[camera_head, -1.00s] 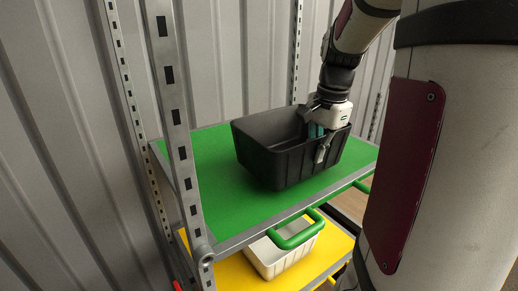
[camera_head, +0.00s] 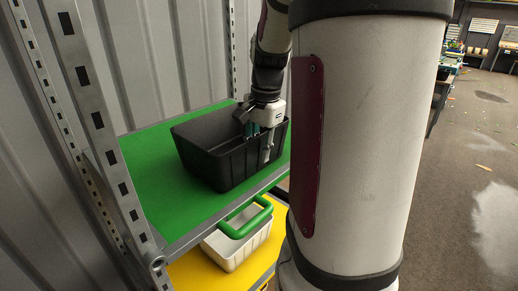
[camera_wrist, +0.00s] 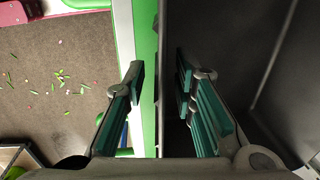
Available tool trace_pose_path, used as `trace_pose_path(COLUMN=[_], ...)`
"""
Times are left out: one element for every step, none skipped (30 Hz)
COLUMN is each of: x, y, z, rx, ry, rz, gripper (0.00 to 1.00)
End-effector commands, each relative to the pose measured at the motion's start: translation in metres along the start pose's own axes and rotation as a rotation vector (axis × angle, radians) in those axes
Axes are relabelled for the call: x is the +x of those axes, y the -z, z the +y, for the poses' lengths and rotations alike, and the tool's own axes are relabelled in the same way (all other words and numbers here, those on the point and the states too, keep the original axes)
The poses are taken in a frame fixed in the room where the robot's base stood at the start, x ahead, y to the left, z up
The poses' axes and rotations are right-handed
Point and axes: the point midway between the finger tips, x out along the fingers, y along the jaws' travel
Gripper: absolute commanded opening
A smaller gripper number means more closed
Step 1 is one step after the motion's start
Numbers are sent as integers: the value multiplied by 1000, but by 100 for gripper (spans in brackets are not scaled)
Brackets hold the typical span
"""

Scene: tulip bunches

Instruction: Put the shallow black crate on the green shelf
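The black crate (camera_head: 228,168) sits on the green shelf (camera_head: 140,180), near the shelf's right part, upright and seemingly empty. My gripper (camera_head: 259,143) is at the crate's right wall, pointing down, with one finger inside and one outside. In the wrist view my gripper (camera_wrist: 162,85) has its fingers apart, with the thin wall of the crate (camera_wrist: 225,45) between them and gaps on both sides.
A yellow shelf (camera_head: 195,272) below holds a white crate with a green handle (camera_head: 245,220). A slotted metal post (camera_head: 100,130) stands at the rack's near left corner. Corrugated wall stands behind. The green shelf's left part is free. Open floor (camera_head: 450,200) lies to the right.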

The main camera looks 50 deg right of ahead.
Motion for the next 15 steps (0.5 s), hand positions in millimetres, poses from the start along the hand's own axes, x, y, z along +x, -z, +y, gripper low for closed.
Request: trace_pose_path(x=[-2, -4, -6, -9, -13, -19, -24, -30, -38, -44, -51, -60, -66, -72, -80], y=[0, 0, 0, 0, 0, 0, 1, 1, 1, 1, 1, 1, 0, 0, 1], z=[0, 0, -1, -1, -1, -1, -2, -1, -1, -1, -2, -1, -1, -1, -2], rx=[0, 0, 0, 0, 0, 0, 0, 0, 0, -1, -1, -1, -1, -1, -1], ry=[1, 1, 2, 3, 4, 4, 5, 5, 5, 5, 5, 5, 5, 5, 5], rz=[0, 1, 1, 2, 3, 2, 3, 3, 4, 4, 4, 4, 4, 4, 4], gripper=[25, 25, 25, 25, 25, 25, 25, 25, 25, 25, 25, 25, 25, 25, 25])
